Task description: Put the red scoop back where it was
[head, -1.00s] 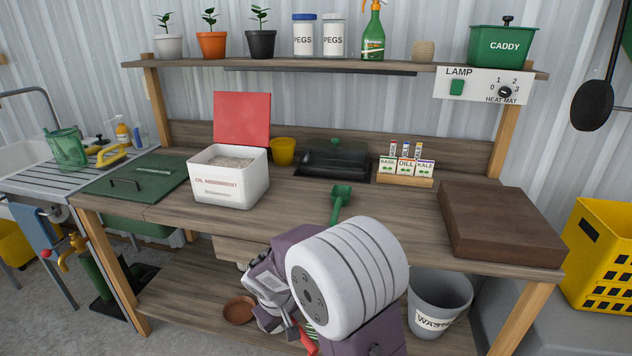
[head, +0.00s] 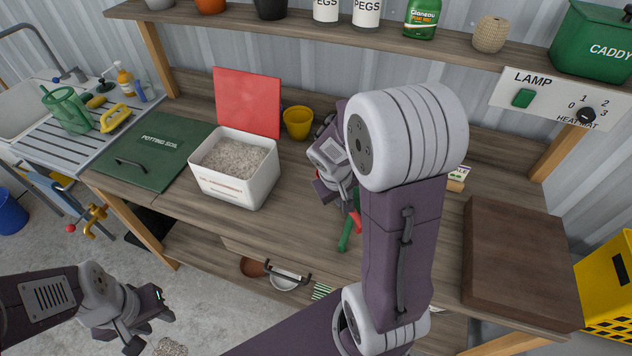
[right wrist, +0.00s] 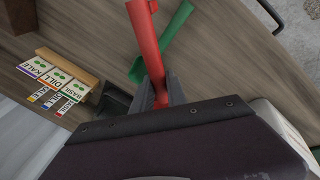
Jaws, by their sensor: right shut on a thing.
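The red scoop (head: 357,222) is held in my right gripper (head: 347,210) above the bench, mostly hidden by my right arm in the head view. In the right wrist view the red scoop (right wrist: 146,45) stands out from between the shut fingers (right wrist: 160,95). A green scoop (head: 345,236) lies on the bench top just beside it; it also shows behind the red one in the right wrist view (right wrist: 168,45). My left gripper (head: 148,322) is at the lower left, off the front of the bench, with its fingers apart and empty.
A white soil box (head: 238,190) with its red lid (head: 247,102) up stands left of my right gripper, a yellow pot (head: 298,122) behind. Seed packets (right wrist: 57,80) stand in a wooden holder.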

